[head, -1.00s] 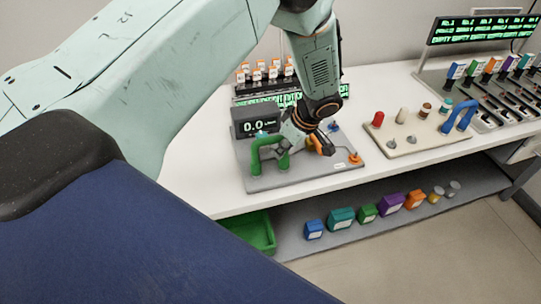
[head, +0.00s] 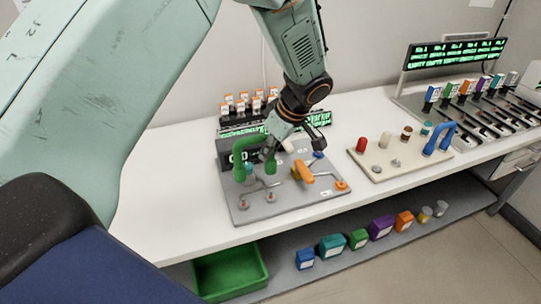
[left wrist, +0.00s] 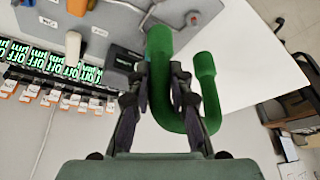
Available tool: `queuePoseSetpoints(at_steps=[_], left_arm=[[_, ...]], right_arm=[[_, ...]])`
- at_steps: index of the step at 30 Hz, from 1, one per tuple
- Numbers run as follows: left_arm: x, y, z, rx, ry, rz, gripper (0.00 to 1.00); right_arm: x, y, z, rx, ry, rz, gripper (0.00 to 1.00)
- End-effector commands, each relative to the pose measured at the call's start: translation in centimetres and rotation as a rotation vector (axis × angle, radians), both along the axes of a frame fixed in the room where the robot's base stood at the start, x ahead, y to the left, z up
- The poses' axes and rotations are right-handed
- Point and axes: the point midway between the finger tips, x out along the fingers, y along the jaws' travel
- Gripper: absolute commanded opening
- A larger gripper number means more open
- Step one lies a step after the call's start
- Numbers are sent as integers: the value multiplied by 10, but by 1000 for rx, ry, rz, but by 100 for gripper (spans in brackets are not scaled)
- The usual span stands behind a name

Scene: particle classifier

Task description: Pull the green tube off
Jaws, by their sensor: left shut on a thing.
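The green tube (head: 238,160) is a U-shaped bend with thicker ends. My left gripper (head: 268,150) is shut on it and holds it above the left part of the grey panel (head: 285,208), open ends down. In the left wrist view the green tube (left wrist: 160,85) sits between the fingers of my left gripper (left wrist: 155,90), with its other end free at the right. Two small fittings, one (head: 241,204) and another (head: 271,197), stand bare on the panel below the tube. My right gripper is not in view.
An orange handle (head: 303,172) and a blue knob (head: 318,155) are on the panel. A beige board (head: 375,172) with a blue tube (head: 440,138) stands to the right. A green bin (head: 230,272) is below. Free white tabletop (head: 175,165) lies left of the panel.

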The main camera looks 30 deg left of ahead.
Motion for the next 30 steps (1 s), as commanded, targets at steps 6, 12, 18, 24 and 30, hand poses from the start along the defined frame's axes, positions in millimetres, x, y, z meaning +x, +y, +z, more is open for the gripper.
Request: queuePoseSetpoints(at_steps=[6, 12, 18, 24, 30], left_arm=[[0, 0, 0, 0, 0, 0, 0], [0, 0, 5, 0, -1, 1, 0], [0, 0, 13, 0, -1, 1, 0], [0, 0, 22, 0, -2, 1, 0], [0, 0, 31, 0, -1, 2, 0]], right_arm=[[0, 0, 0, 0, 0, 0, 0], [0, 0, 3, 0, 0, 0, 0], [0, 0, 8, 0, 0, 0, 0], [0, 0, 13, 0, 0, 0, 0], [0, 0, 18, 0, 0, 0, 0]])
